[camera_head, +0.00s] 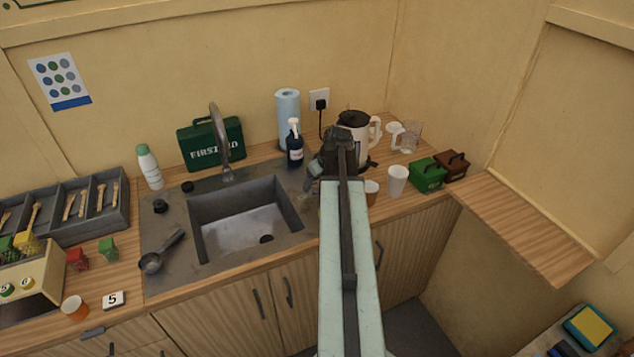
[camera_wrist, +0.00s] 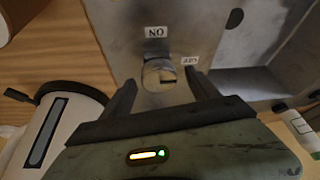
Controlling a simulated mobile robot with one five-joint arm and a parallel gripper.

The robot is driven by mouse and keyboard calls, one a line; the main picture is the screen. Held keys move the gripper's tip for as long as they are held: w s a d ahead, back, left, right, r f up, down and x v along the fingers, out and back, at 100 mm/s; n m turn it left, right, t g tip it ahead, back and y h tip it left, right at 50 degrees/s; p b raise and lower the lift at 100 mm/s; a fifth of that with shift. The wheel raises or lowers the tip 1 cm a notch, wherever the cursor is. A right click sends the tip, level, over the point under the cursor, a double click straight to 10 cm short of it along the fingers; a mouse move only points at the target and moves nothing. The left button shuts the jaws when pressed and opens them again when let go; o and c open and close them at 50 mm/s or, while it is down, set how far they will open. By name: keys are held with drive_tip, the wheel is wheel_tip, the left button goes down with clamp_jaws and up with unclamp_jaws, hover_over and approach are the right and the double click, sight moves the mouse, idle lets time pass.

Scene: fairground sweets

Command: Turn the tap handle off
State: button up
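The tap handle (camera_wrist: 158,74) is a round metallic knob with a dark mark, on the grey sink top in the wrist view. An upside-down "ON" label (camera_wrist: 156,32) lies just beyond it, and an upside-down "OFF" label (camera_wrist: 189,61) lies to its right. My gripper (camera_wrist: 161,80) is open, with one dark finger on each side of the knob. I cannot tell whether either finger touches it. In the head view, my gripper (camera_head: 312,184) is at the right end of the sink top and the knob is not clearly visible. The curved tap spout (camera_head: 220,140) stands behind the basin.
The white kettle (camera_head: 360,126) stands close behind my gripper, and shows at left in the wrist view (camera_wrist: 38,140). A dark soap bottle (camera_head: 295,150) and blue paper roll (camera_head: 287,108) stand behind. A white cup (camera_head: 397,181) is right. The basin (camera_head: 225,234) is left.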

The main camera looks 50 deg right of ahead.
drive_tip(key=p+v, duration=0.7)
drive_tip(key=shift+r, duration=0.4)
drive_tip(key=shift+s, duration=0.1)
